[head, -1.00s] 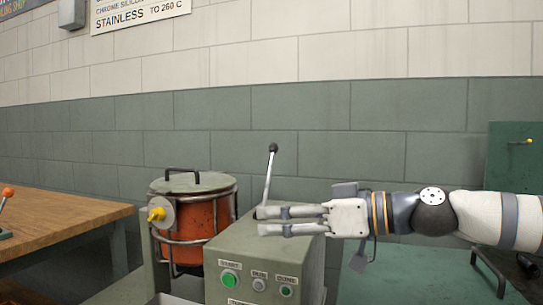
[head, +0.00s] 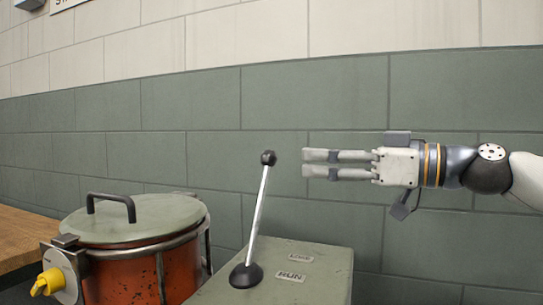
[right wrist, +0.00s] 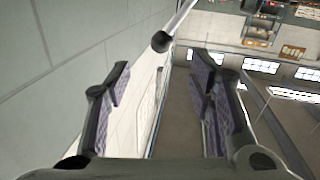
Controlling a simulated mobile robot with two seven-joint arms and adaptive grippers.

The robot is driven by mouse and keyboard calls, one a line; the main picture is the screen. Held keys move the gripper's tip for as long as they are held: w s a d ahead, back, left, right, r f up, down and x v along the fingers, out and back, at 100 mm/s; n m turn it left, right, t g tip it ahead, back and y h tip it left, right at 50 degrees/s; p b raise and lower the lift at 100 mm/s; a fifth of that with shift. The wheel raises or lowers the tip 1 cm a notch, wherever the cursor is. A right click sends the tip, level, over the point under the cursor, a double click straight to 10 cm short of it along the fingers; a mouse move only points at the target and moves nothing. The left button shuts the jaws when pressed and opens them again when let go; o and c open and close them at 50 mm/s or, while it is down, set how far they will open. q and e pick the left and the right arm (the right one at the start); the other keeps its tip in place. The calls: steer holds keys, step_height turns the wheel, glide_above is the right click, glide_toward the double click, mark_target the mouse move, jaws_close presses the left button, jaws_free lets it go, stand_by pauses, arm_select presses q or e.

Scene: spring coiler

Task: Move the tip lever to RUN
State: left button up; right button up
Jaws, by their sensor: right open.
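The tip lever (head: 257,215) is a thin metal rod with a black knob (head: 268,157) and a black round base. It stands on the grey-green cabinet (head: 230,293), tilted slightly right in the head view. A RUN label (head: 291,276) is on the cabinet top, right of the lever base. My right gripper (head: 305,163) is open and empty, right of the knob at about its height, fingers pointing left, with a visible gap. In the right wrist view the knob (right wrist: 161,41) shows beyond the gap between my open fingers (right wrist: 163,85). My left gripper is not in view.
A second label (head: 300,256), hard to read, lies behind the RUN label. A red drum with a grey-green lid (head: 135,219) and a yellow knob (head: 50,281) stands left of the cabinet. A wooden table edge (head: 25,240) is at far left. A block wall is behind.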

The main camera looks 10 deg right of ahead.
mark_target(276, 158)
steer(key=x, duration=1.1)
steer(key=shift+s+a, duration=0.1)
jaws_close()
